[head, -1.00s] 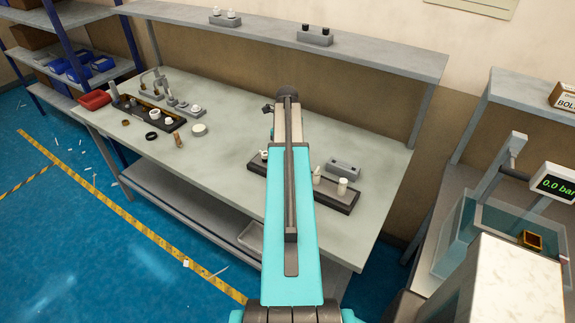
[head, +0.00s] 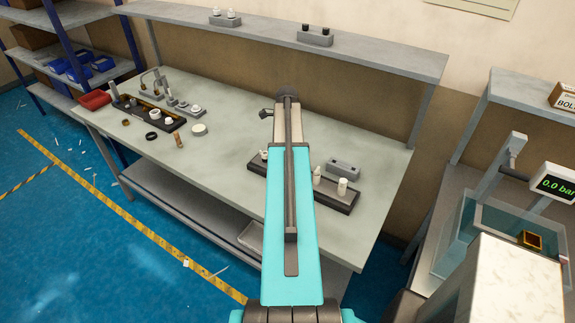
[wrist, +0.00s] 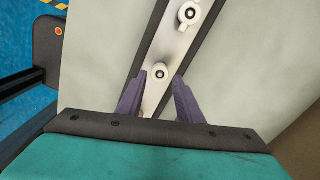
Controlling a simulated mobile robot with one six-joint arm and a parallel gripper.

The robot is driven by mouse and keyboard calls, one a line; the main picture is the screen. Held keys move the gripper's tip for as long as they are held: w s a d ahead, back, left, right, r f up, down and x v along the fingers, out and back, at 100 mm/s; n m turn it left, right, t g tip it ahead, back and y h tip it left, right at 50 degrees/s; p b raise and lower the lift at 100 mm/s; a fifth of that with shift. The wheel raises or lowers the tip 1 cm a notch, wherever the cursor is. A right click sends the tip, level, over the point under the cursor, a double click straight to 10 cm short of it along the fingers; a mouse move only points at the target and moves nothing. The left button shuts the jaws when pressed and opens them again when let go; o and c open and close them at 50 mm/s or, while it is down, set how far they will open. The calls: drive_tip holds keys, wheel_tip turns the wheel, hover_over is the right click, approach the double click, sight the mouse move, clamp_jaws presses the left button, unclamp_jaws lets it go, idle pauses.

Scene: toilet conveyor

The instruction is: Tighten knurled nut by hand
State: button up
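In the wrist view my gripper (wrist: 159,78) is open, its two purple-grey fingers apart. A small round white fitting (wrist: 160,71) with a darker centre shows between the fingertips. I cannot tell its height relative to them, and no contact is clear. A larger white fitting (wrist: 188,14) with side lugs sits farther along the same pale strip (wrist: 174,45) with dark edges. In the head view, a dark fixture (head: 342,207) with white parts lies on the bench, partly hidden by my arm. My fingers are hidden there. I cannot tell which part is the knurled nut.
The grey bench (head: 225,160) has clear room left of my arm. A dark tray of parts (head: 178,125), loose rings and a red bin (head: 95,99) are at its left. A grey block (head: 343,168) is behind the fixture. A shelf (head: 380,52) runs above.

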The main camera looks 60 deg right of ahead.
drive_tip(key=shift+n, duration=0.3)
drive_tip(key=shift+n, duration=2)
drive_tip(key=shift+n, duration=2.3)
drive_tip(key=shift+n, duration=2.3)
drive_tip(key=shift+n, duration=2.3)
